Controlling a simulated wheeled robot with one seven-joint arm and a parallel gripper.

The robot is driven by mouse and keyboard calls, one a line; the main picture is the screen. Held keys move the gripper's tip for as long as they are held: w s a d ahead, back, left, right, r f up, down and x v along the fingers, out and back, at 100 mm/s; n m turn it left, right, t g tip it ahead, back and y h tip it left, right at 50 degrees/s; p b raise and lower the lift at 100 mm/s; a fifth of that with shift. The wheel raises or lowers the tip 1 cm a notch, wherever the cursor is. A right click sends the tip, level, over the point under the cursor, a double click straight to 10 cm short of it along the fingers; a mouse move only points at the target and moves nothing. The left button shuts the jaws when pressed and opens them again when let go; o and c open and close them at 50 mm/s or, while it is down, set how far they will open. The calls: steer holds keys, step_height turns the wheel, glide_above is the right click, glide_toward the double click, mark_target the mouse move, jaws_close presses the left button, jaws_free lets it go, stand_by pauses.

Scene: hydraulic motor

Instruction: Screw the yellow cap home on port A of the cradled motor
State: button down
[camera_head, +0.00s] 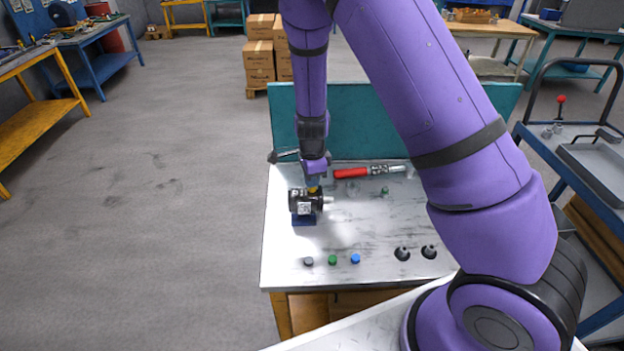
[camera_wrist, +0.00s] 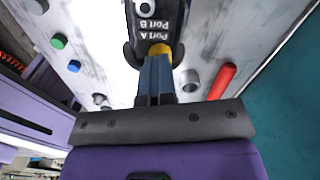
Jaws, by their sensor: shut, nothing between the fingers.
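The black motor (camera_head: 302,203) lies in a blue cradle (camera_head: 303,221) on the left part of the bench. Its upside-down labels Port A and Port B show in the wrist view (camera_wrist: 157,20). The yellow cap (camera_head: 312,189) is on top of the motor, beside the Port A label; it shows in the wrist view (camera_wrist: 160,49) just past my fingertips. My gripper (camera_head: 314,183) points down right over the cap, its fingers (camera_wrist: 155,62) shut with nothing between them. The fingers hide part of the cap; I cannot tell how deep it sits or whether they touch it.
Grey (camera_head: 308,261), green (camera_head: 332,260) and blue (camera_head: 355,259) caps stand along the front edge. Two black fittings (camera_head: 402,254) are to their right. A red-handled tool (camera_head: 350,173) lies at the back before the teal panel (camera_head: 375,120). The middle right of the bench top is mostly clear.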

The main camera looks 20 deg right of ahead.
steer(key=m, duration=0.4)
steer(key=shift+m, duration=0.3)
steer(key=c, duration=1.2)
jaws_free()
steer(key=n, duration=1)
steer(key=shift+n, duration=0.3)
